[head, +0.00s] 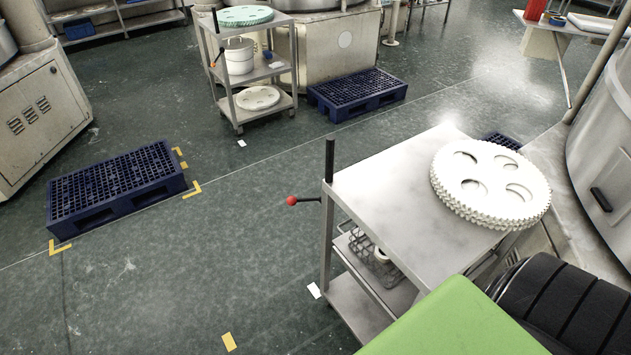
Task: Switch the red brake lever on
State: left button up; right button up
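A lever with a red ball knob (292,201) sticks out to the left from the near metal cart (375,185), close to the cart's upright black handle post. Its short dark rod runs roughly level from the cart's corner to the knob. Another cart (225,85) farther back has a similar lever with an orange-red knob (213,65). I cannot tell from the picture what on or off looks like for either lever. Neither of my grippers shows in the head view.
White toothed discs (490,184) lie stacked on the near cart's top. A green surface (455,325) and a black ribbed object (565,305) fill the bottom right. Blue pallets (115,185) (357,92) lie on the floor. Open floor (220,260) lies left of the near cart.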

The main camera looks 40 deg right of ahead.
aim_at(291, 200)
jog(key=i+j+z, duration=0.1)
jog(key=i+z, duration=0.15)
jog(key=z, duration=0.2)
jog(key=i+j+z, duration=0.15)
jog(key=z, duration=0.25)
jog(key=i+j+z, duration=0.3)
jog(key=z, duration=0.15)
jog(key=i+j+z, duration=0.2)
jog(key=z, duration=0.25)
jog(key=i+j+z, duration=0.1)
jog(key=j+z, duration=0.3)
jog(key=i+j+z, duration=0.15)
jog(key=j+z, duration=0.15)
jog(key=j, duration=0.15)
jog(key=i+j+z, duration=0.1)
jog(key=j+z, duration=0.2)
jog(key=j, duration=0.15)
jog(key=j+z, duration=0.3)
jog(key=j, duration=0.15)
